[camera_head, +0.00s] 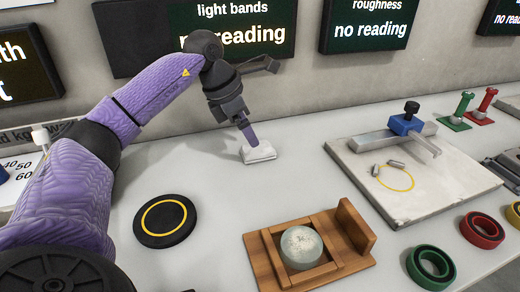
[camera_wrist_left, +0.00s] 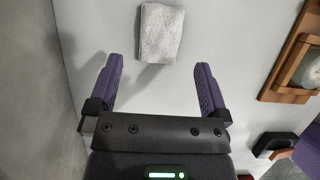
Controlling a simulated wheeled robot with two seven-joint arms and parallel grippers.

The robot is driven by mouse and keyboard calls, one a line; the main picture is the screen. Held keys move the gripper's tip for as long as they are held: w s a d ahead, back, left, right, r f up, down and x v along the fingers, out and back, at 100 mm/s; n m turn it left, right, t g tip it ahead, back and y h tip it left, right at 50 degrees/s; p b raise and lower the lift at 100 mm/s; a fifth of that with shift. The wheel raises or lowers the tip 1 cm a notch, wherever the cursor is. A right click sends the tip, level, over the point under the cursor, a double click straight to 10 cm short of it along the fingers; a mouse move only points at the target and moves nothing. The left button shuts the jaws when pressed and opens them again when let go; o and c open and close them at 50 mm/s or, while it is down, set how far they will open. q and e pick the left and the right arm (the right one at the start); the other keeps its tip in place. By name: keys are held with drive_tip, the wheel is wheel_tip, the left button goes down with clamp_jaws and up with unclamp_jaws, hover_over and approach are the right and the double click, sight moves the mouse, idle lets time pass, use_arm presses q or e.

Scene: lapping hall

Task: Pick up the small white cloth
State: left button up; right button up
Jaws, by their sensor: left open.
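The small white cloth (camera_head: 260,153) lies folded flat on the pale bench, behind the wooden fixture. In the left wrist view the cloth (camera_wrist_left: 161,33) sits just beyond the fingertips, near the line between them. My left gripper (camera_head: 250,135) points down over the cloth, and its fingers cover part of it in the head view. In the left wrist view the gripper (camera_wrist_left: 157,62) is open, with two purple fingers spread wide and nothing between them. My right gripper does not clearly show.
A black disc with a yellow ring (camera_head: 165,220) lies front left. A wooden fixture (camera_head: 270,262) holds a round pale piece (camera_head: 301,247). A stone plate (camera_head: 450,182) carries a blue-clamped bar (camera_head: 407,125). Green (camera_head: 431,267) and red (camera_head: 482,230) rings lie at right. The wall stands close behind.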

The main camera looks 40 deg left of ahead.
use_arm(q)
drive_tip(key=b+x, duration=0.3)
drive_tip(key=x, duration=0.2)
drive_tip(key=shift+d+f, duration=0.1)
drive_tip(key=shift+f, duration=0.1)
drive_tip(key=shift+w, duration=0.15)
drive_tip(key=shift+r, duration=0.15)
drive_tip(key=shift+c, duration=0.4)
drive_tip(key=c, duration=1)
drive_tip(key=shift+r, duration=0.15)
drive_tip(key=shift+c, duration=0.2)
wheel_tip(320, 180, up, 10)
drive_tip(key=p, duration=0.6)
use_arm(e)
drive_tip(key=v, duration=0.2)
drive_tip(key=shift+w+d+r, duration=0.15)
drive_tip(key=shift+w+r, duration=0.1)
drive_tip(key=shift+r, duration=0.05)
